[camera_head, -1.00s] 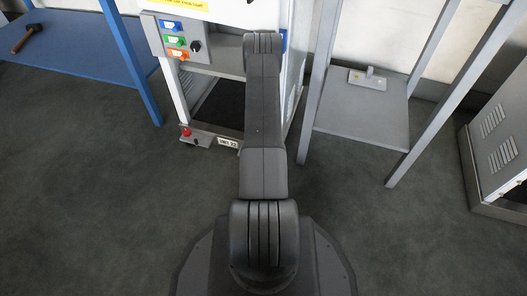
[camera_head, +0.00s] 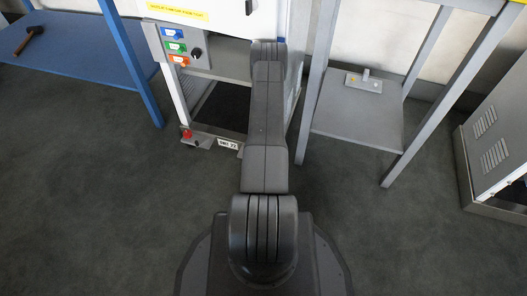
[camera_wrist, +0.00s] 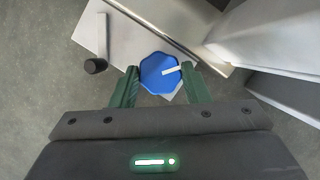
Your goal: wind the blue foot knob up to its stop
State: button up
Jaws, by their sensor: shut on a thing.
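The blue foot knob (camera_wrist: 160,73) is an eight-sided disc with a white pointer stripe running from its middle toward the right. It shows in the wrist view, between the two green fingers of my gripper (camera_wrist: 160,80). The fingers are shut on its left and right sides. A pale plate lies behind and partly under the knob. In the head view my own arm hides the knob and my gripper. The dispenser cabinet (camera_head: 223,56) stands behind the arm, and a red knob (camera_head: 187,134) shows at its lower left front corner.
A black round piece (camera_wrist: 95,66) lies left of the knob, by the plate. A grey stand (camera_head: 350,125) with a low shelf is to the right. A blue table (camera_head: 80,65) with a hammer (camera_head: 30,38) is at left. The floor between is clear.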

jog(key=shift+w+n+y, duration=0.1)
jog(key=shift+n+y, duration=0.2)
jog(key=shift+n, duration=0.6)
jog(key=o, duration=1)
